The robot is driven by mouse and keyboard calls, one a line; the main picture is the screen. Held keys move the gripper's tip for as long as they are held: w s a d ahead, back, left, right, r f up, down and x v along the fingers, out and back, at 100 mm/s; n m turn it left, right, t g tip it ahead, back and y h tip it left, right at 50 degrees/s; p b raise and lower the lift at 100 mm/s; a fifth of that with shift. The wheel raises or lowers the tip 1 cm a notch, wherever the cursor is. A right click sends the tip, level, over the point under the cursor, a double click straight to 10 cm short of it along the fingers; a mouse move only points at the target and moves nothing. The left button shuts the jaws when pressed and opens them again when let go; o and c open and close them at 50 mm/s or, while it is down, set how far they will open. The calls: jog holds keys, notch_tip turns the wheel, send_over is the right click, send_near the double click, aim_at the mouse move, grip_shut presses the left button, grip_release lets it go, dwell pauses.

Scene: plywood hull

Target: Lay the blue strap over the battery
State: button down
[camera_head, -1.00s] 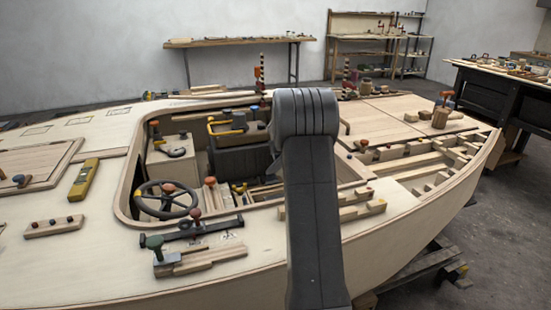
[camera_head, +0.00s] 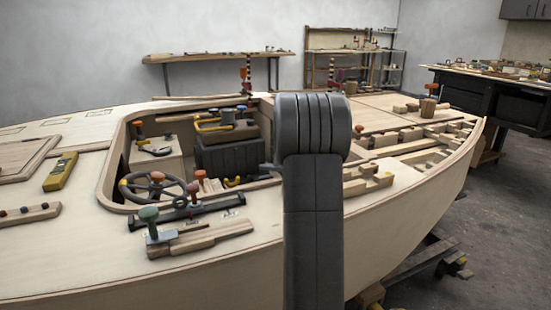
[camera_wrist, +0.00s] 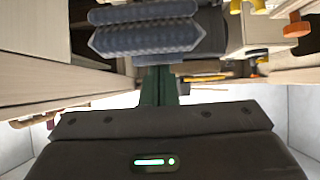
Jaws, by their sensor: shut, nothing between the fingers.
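A black box (camera_head: 230,156), which looks like the battery, sits inside the cockpit opening of the plywood hull, left of my arm. I cannot make out the blue strap with certainty; a small blue-topped piece (camera_head: 241,108) shows behind the box. My gripper (camera_wrist: 145,27) shows in the wrist view as two ribbed blue-grey fingers close together near the top, shut and empty. In the head view my arm hides most of it. A dark surface, cut off by the frame, lies behind the fingers in the wrist view.
A steering wheel (camera_head: 152,188) and a green-knobbed clamp (camera_head: 149,222) stand near the cockpit's front left edge. A yellow level (camera_head: 61,172) lies on the deck. Wooden blocks (camera_head: 368,182) sit right of my arm.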

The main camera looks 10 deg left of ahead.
jog(key=shift+s+d+f+b, duration=0.4)
jog(key=shift+f+b, duration=0.15)
jog(key=shift+b, duration=0.1)
jog(key=shift+a, duration=0.1)
jog(key=shift+w+a+p, duration=0.35)
jog(key=shift+w+a, duration=0.1)
jog(key=shift+w, duration=0.2)
jog(key=shift+r, duration=0.1)
notch_tip(320, 180, up, 10)
jog(key=p, duration=0.3)
jog(key=shift+p, duration=0.35)
